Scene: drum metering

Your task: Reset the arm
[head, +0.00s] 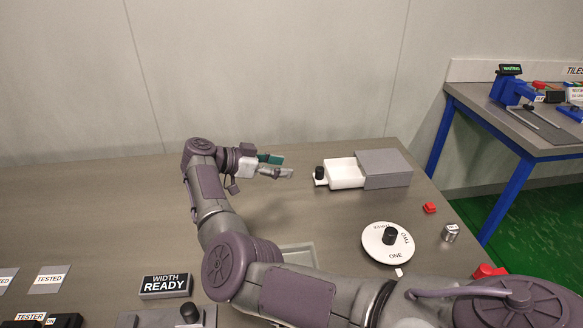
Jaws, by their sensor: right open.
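My right arm reaches in from the lower right, bends at the left and extends back over the table. Its gripper (281,166) is open, with nothing seen between its fingers, and points right. A gap separates it from the black knob (319,173) of a white drawer (345,173). The drawer is pulled out of a grey box (386,168) and looks empty. My left gripper is not in view.
A white dial (373,245) with a black knob lies right of my arm. A red block (429,208) and a metal cylinder (450,233) stand near the right edge. A WIDTH READY sign (165,286) is at the front left. The back left tabletop is clear.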

